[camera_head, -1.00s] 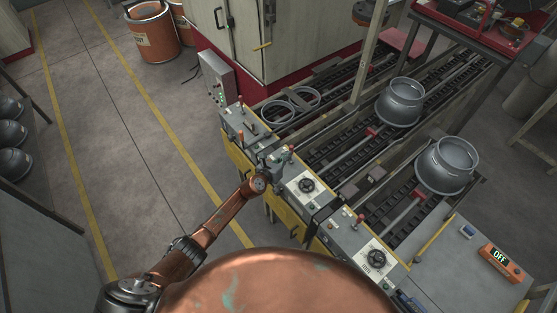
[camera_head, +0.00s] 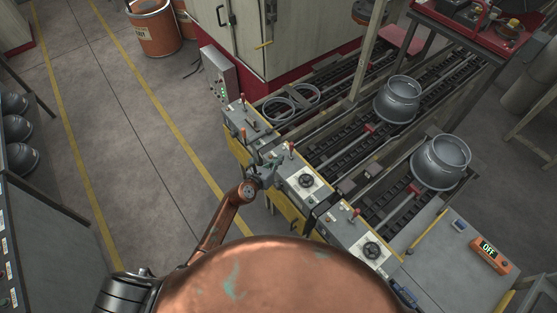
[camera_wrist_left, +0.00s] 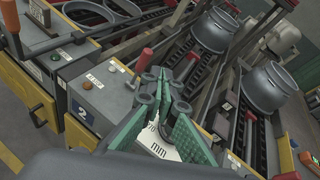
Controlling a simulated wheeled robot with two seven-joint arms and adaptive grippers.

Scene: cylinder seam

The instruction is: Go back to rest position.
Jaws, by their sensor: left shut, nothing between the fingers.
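My left gripper (camera_head: 268,166) is at the front edge of the control consoles in the head view, beside the console with a black dial (camera_head: 307,180). It is shut and holds nothing. In the left wrist view its green-padded fingers (camera_wrist_left: 165,112) show over the console with a blue "2" label. I cannot tell whether the fingers touch the console. My right gripper is in neither view.
Two grey metal pots, one at the back (camera_head: 398,98) and one nearer (camera_head: 440,160), stand on the conveyor tracks. An orange box reading OFF (camera_head: 490,254) sits on the right bench. A red-handled lever (camera_wrist_left: 144,61) rises close to the gripper. The floor at left (camera_head: 120,150) is clear.

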